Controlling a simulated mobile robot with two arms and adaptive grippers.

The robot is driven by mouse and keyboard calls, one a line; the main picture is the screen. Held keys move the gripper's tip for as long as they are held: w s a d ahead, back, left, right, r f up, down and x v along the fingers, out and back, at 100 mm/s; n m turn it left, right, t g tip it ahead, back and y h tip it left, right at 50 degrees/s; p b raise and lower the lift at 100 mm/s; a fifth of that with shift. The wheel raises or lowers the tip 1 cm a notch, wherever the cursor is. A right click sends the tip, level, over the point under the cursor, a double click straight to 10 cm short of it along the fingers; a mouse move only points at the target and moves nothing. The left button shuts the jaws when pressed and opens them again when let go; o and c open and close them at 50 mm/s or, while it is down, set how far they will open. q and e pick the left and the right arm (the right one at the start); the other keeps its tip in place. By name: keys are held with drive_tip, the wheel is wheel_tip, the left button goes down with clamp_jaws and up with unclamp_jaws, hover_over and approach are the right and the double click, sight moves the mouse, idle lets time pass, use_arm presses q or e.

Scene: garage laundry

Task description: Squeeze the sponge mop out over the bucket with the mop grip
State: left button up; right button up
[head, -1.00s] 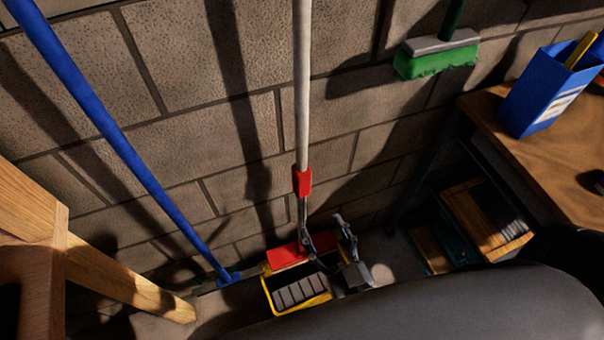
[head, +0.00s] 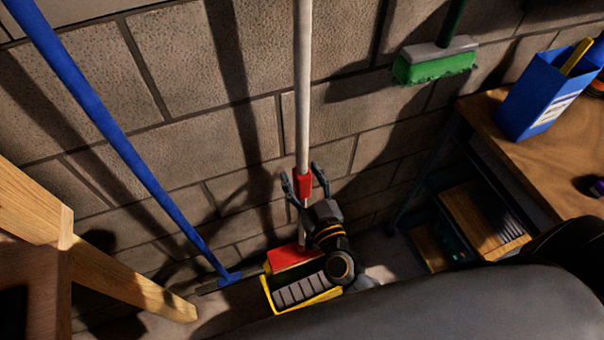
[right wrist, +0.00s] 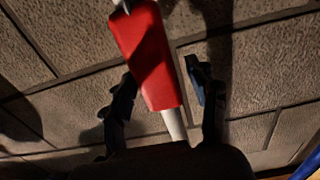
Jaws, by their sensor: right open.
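The sponge mop (head: 303,90) stands upright with a pale pole, a red sliding mop grip (head: 304,187) low on it and a red head (head: 292,257) at the bottom. The head is at the back of the yellow bucket (head: 318,300), which has a grey slatted insert; I cannot tell if they touch. My right gripper (head: 303,172) is open, one finger on each side of the red grip. In the right wrist view, the red grip (right wrist: 148,55) shows between the parted fingers (right wrist: 158,82), with gaps. My left gripper is out of view.
A blue-handled tool (head: 120,140) leans on the block wall at left, beside a wooden frame (head: 130,275). A green brush (head: 435,65) hangs at upper right. A wooden bench (head: 490,130) with a blue box (head: 535,100) stands at right.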

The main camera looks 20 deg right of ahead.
sight(305, 194)
drive_tip(key=shift+w, duration=0.1)
clamp_jaws()
wheel_tip(305, 194, down, 4)
drive_tip(key=b, duration=0.2)
drive_tip(key=shift+f+b, duration=0.2)
drive_tip(key=shift+b, duration=0.1)
